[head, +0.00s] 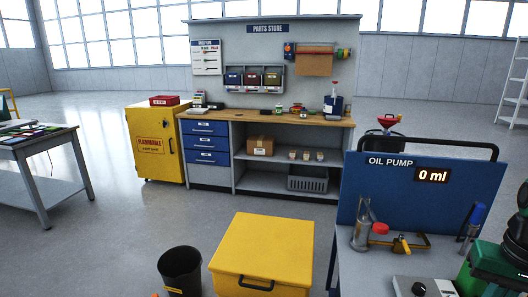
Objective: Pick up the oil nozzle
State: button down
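The oil pump station (420,205) is at the right, with a blue back panel reading OIL PUMP and a display showing 0 ml. On its grey top, a blue-handled piece (476,217) stands tilted near the right end; it looks like the oil nozzle, but its tip is too small to make out. A grey metal pump body (362,232) with a red knob stands at the left of the top. A brass fitting with a yellow lever (401,244) extends right from it. I cannot make out my gripper in this view.
A green and black object (494,264) fills the lower right corner, close to the blue-handled piece. A yellow box (262,250) and a black bin (180,272) stand on the floor left of the station. A workbench (285,118) stands behind. Open floor lies at the left.

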aim_at(480, 209)
jog(key=z, duration=3.25)
jog(key=i, duration=1.35)
